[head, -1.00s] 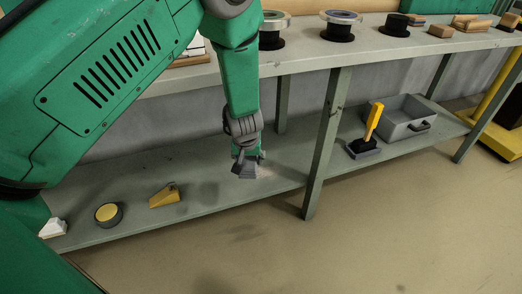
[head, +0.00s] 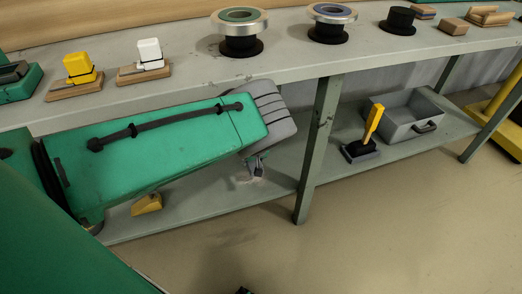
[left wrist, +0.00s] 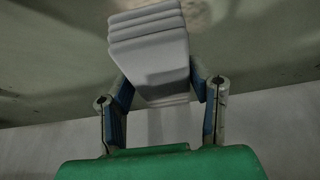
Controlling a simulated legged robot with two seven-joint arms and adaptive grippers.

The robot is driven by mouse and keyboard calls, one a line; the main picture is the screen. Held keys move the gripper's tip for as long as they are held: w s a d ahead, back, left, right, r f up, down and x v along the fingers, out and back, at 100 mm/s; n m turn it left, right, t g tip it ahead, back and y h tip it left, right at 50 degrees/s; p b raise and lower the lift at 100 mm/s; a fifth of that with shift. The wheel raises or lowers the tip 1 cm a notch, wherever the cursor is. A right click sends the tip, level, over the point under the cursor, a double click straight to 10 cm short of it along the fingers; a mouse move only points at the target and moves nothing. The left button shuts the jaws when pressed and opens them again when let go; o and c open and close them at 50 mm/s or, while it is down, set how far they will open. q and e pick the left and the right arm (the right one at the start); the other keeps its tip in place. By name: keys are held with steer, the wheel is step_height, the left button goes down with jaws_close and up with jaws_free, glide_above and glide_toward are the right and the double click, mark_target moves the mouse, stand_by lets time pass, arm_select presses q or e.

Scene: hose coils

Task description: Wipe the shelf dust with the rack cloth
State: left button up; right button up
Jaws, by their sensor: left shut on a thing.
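The rack cloth (left wrist: 152,50) is a grey folded stack of layers in the left wrist view. My left gripper (left wrist: 160,84) is shut on it, one finger on each side. In the head view my left gripper (head: 257,164) is low over the lower shelf (head: 205,205), left of the middle leg, partly behind my forearm. A pale dust patch (head: 250,179) shows on the shelf just below the gripper. In the wrist view a pale patch (left wrist: 196,12) lies beyond the cloth; contact with the shelf is unclear.
A yellow wedge (head: 147,204) lies on the lower shelf beside my forearm. Right of the rack leg (head: 317,150) stand a yellow-handled brush (head: 373,123) and a grey bin (head: 400,124). The upper shelf (head: 185,90) above my arm holds reels and blocks.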

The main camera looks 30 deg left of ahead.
arm_select(q)
steer(key=shift+w+d+r, duration=0.1)
steer(key=shift+d, duration=0.05)
steer(key=shift+r, duration=0.1)
steer(key=shift+a+f, duration=0.2)
steer(key=shift+a, duration=0.05)
steer(key=shift+f+b, duration=0.3)
steer(key=shift+b, duration=0.25)
steer(key=shift+d+f+b, duration=0.2)
steer(key=shift+f+b, duration=0.9)
steer(key=shift+b, duration=0.15)
steer(key=shift+f, duration=0.65)
steer(key=shift+a+f, duration=0.15)
steer(key=shift+f, duration=0.35)
arm_select(e)
step_height(320, 180, down, 4)
steer(key=shift+r, duration=0.15)
arm_select(q)
steer(key=shift+r, duration=0.2)
arm_select(e)
steer(key=shift+d, duration=0.1)
